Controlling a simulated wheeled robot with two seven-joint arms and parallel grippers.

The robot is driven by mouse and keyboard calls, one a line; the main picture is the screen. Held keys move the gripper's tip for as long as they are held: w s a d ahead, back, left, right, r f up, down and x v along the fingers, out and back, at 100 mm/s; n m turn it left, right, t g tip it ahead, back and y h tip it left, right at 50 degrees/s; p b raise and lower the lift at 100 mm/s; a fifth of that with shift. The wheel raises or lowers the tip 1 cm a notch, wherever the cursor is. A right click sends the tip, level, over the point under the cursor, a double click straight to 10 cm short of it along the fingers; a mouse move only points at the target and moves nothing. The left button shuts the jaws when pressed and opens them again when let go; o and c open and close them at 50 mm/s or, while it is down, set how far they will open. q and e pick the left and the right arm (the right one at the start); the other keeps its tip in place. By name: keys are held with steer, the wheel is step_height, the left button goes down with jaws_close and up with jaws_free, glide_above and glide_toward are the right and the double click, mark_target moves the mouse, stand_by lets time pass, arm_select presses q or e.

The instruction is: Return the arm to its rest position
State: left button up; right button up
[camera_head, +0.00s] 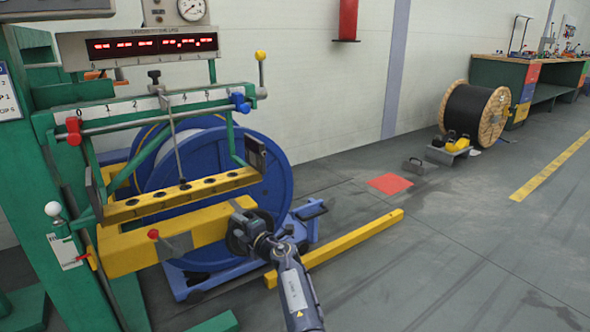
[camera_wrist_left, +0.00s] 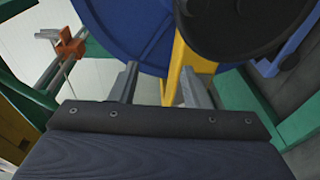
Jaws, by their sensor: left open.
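My left arm (camera_head: 290,285) reaches up from the bottom of the head view. My left gripper (camera_head: 241,208) is in front of the blue reel (camera_head: 215,168), at the right end of the yellow beam (camera_head: 140,247). In the left wrist view, the two grey fingers of the gripper (camera_wrist_left: 158,88) stand apart with nothing held between them. Behind them show the blue reel (camera_wrist_left: 130,28) and a yellow bar (camera_wrist_left: 178,68). Any contact with the beam cannot be told. My right gripper is not in view.
A green machine frame (camera_head: 40,190) with a red-lit display (camera_head: 150,45) stands at the left. A yellow floor bar (camera_head: 340,247) lies right of the arm. A black cable drum (camera_head: 468,110) and a workbench (camera_head: 500,75) are farther back. The right floor is mostly clear.

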arm_select(q)
steer(key=s+a+n+g, duration=0.1)
steer(key=s+a+g, duration=0.25)
steer(key=a, duration=0.55)
steer(key=s+a+n+g, duration=0.25)
steer(key=s+a, duration=0.25)
steer(key=a, duration=0.5)
steer(key=s+a+f+m+g+h+p, duration=0.1)
steer(key=s+a+f+g+h, duration=0.25)
steer(key=s, duration=0.45)
steer(key=s+a+f+m+g+h+p, duration=0.1)
steer(key=s+a+f+m+g+h, duration=0.2)
steer(key=s, duration=0.5)
steer(key=s+d+r+m+t+h+p, duration=0.1)
steer(key=s+d+r+m+t+h, duration=0.15)
steer(key=s+d+r+m, duration=0.45)
steer(key=s+d+r+m+t+h+p, duration=0.1)
steer(key=s+d+r+m+t+h, duration=0.2)
steer(key=s+d+m, duration=0.75)
steer(key=s+d+r+m+t+h, duration=0.1)
steer(key=s+d+r+m+h, duration=0.35)
steer(key=s+d+m, duration=0.35)
step_height(320, 180, up, 38)
steer(key=p, duration=3.8)
steer(key=shift+s+a, duration=0.3)
steer(key=shift+s, duration=0.15)
steer(key=shift+f, duration=0.15)
